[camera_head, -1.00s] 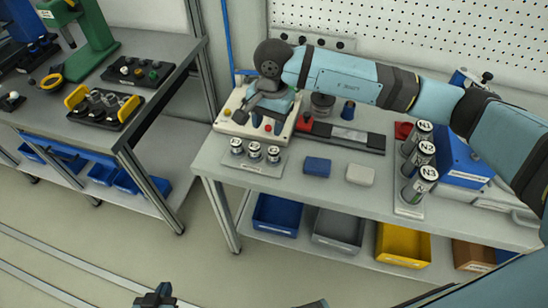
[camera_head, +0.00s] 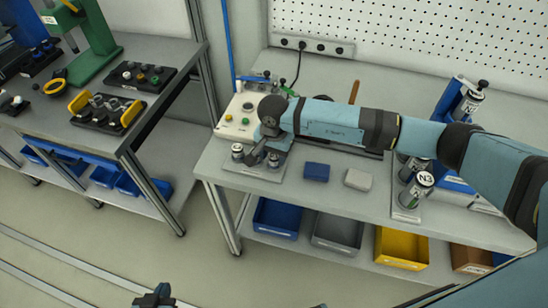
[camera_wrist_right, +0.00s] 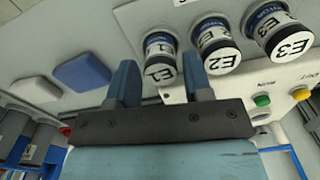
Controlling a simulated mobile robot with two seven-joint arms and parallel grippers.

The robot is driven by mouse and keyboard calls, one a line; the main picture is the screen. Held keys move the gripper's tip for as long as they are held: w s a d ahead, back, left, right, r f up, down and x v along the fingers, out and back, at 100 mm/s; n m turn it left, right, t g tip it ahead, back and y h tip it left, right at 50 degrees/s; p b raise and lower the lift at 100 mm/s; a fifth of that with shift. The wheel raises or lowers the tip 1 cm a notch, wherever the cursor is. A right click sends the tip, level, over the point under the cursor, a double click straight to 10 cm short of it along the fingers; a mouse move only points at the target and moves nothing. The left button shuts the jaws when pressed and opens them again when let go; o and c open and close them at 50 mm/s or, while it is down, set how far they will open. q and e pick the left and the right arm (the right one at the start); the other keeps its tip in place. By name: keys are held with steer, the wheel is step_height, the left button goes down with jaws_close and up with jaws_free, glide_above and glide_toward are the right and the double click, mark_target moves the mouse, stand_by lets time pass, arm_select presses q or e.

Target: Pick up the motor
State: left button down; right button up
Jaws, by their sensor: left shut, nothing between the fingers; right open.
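Three small labelled cylinders stand in a row on a pale plate (camera_head: 245,168) near the table's front left; which one is the motor I cannot tell. In the right wrist view they read E1 (camera_wrist_right: 160,55), E2 (camera_wrist_right: 216,45) and E3 (camera_wrist_right: 277,30). My right gripper (camera_head: 262,156) is open above this row and hides part of it. In the right wrist view, E1 lies between the lines of the two fingers (camera_wrist_right: 160,82), beyond the tips; contact cannot be judged. My left gripper (camera_head: 153,298) is shut and empty at the bottom edge, away from the table.
A control box (camera_head: 238,122) with coloured buttons stands behind the row. A blue block (camera_head: 316,171) and a white block (camera_head: 359,179) lie to the right. Larger N-labelled cylinders (camera_head: 417,188) stand further right, partly hidden by my arm. Bins sit on the shelf below.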

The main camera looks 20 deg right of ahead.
steer(key=shift+f, duration=0.65)
steer(key=c, duration=0.7)
steer(key=shift+r, duration=0.1)
